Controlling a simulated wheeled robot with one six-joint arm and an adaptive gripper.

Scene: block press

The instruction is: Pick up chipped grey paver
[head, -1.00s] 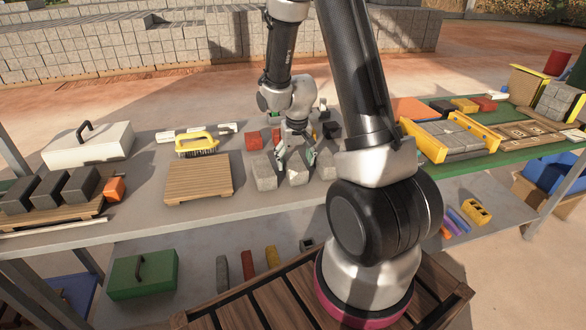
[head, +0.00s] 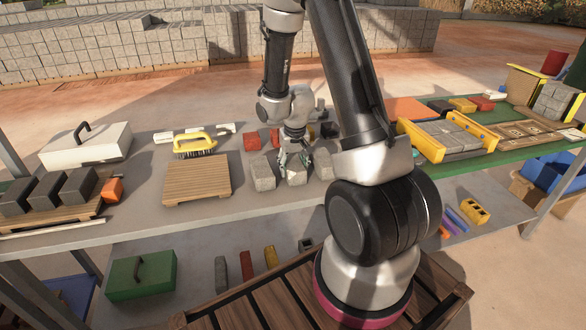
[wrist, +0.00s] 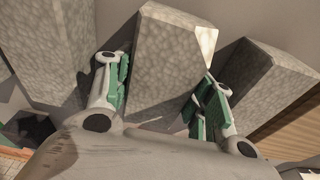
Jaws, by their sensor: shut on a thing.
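Three grey pavers stand in a row on the grey table under my arm. My gripper (head: 294,163) is at the middle paver (head: 296,177), with its fingers down on either side. In the wrist view this paver (wrist: 172,65) is between the green-padded fingers (wrist: 163,93), and a pale patch marks its upper right edge, perhaps a chip. My gripper is shut on it. The paver looks still down at table level; its underside is hidden. A neighbouring paver (head: 263,174) is to the left and another (head: 323,164) to the right, both close to the fingers.
A wooden board (head: 197,182) and a yellow-handled brush (head: 195,146) lie to the left. A red block (head: 252,140) and dark block (head: 329,130) are behind. A yellow-ended press (head: 421,141) with grey blocks stands right, beyond my arm.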

